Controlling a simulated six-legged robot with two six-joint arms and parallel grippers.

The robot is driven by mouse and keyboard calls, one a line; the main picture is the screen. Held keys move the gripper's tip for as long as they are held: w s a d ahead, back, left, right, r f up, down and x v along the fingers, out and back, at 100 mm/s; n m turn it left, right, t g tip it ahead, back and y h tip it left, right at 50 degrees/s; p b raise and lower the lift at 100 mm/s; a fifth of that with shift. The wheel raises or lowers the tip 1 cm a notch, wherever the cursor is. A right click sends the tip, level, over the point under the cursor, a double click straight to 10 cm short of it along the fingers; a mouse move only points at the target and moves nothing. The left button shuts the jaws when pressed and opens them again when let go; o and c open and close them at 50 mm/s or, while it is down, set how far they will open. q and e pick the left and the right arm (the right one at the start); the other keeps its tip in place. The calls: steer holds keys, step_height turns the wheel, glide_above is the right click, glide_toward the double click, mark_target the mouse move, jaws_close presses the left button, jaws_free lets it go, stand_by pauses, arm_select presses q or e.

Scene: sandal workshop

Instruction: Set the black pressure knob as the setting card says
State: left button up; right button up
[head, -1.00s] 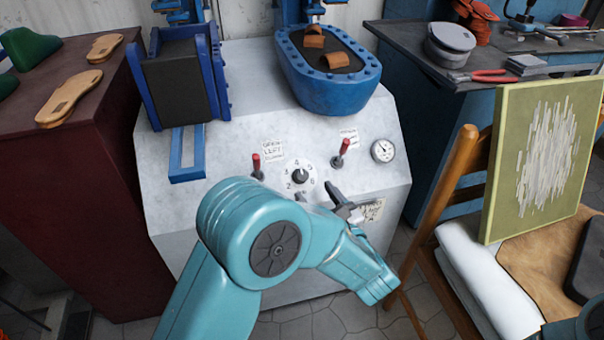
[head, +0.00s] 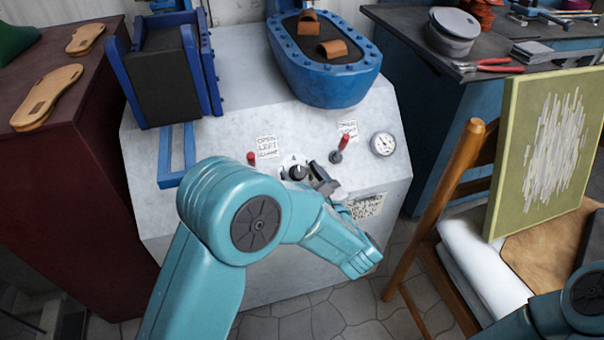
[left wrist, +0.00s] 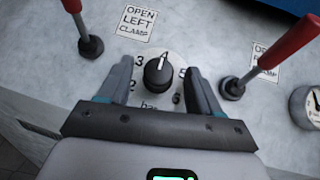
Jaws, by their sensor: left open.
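The black pressure knob (left wrist: 158,74) sits on a round white dial (left wrist: 140,97) on the sloped panel. Its white pointer line aims up, near where the 4 stands; the 3 and 5 lie to either side. My left gripper (left wrist: 158,68) is open, one finger on each side of the knob, with gaps visible between. In the head view the knob (head: 297,173) is partly covered by the left gripper (head: 306,175). A written card (head: 366,206) is on the panel, lower right of the dial; its text is too small to read. My right gripper is out of view.
Red-tipped levers flank the dial, the left (head: 252,158) and the right (head: 341,146), each with a clamp label. A round gauge (head: 383,144) is at right. A wooden chair (head: 440,205) stands right of the machine.

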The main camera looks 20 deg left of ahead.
arm_select(q)
steer(key=shift+c, duration=0.3)
steer(key=c, duration=1)
steer(key=shift+n+g+y, duration=0.3)
steer(key=shift+n+g, duration=0.1)
steer(key=shift+n, duration=0.1)
steer(key=shift+w+d+n+g+y, duration=0.15)
steer(key=shift+n+g+y, duration=0.15)
steer(key=shift+n+g, duration=0.5)
steer(key=n+g, duration=0.1)
steer(key=n+g+y, duration=0.1)
steer(key=n, duration=0.1)
steer(key=shift+r+n, duration=0.2)
steer(key=shift+n, duration=0.1)
steer(key=n+g, duration=0.1)
steer(key=n+g+p, duration=0.1)
steer(key=n, duration=0.1)
steer(key=n+g+p, duration=0.1)
steer(key=shift+w+r+g, duration=0.15)
steer(key=shift+w+g, duration=0.1)
steer(key=shift+g, duration=0.15)
steer(key=shift+w+n+g+h+p, duration=0.1)
steer(key=shift+n+g+h+p, duration=0.3)
steer(key=shift+n+g+p, duration=1.3)
steer(key=shift+n+b, duration=0.35)
steer(key=shift+n, duration=0.25)
